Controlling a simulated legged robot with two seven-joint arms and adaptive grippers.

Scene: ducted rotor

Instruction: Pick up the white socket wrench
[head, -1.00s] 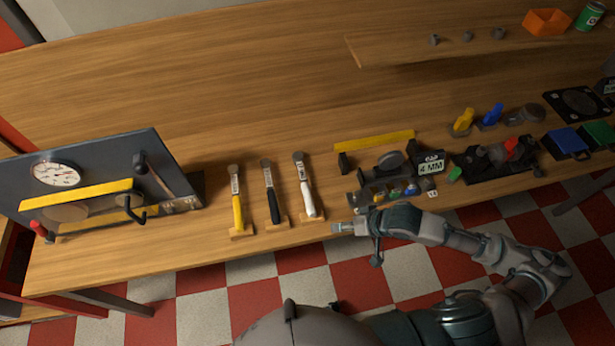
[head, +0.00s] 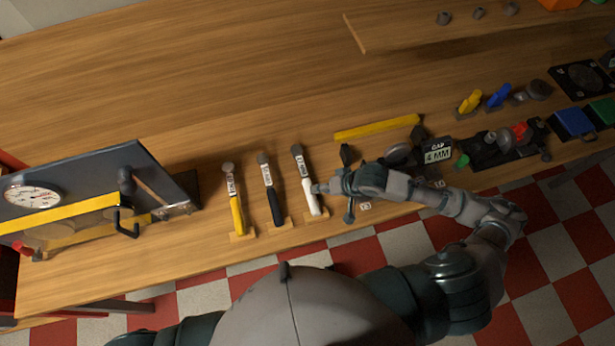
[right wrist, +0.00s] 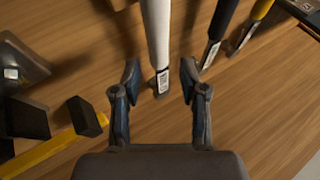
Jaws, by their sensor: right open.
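The white socket wrench (head: 310,196) stands in a small wooden holder near the table's front edge, its dark head pointing to the back. My right gripper (head: 322,189) reaches in from the right, at the wrench's right side in the head view. In the right wrist view, the white wrench (right wrist: 157,35) passes between the two spread fingers of my right gripper (right wrist: 160,75). Its labelled part lies near the fingertips, with a gap on both sides. The gripper is open and empty. My left gripper is not in view.
A black wrench (head: 272,200) and a yellow wrench (head: 235,205) stand left of the white one. A panel with a gauge (head: 33,196) is farther left. A yellow bar (head: 377,128) and a "GAP 4 MM" sign (head: 437,152) are to the right.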

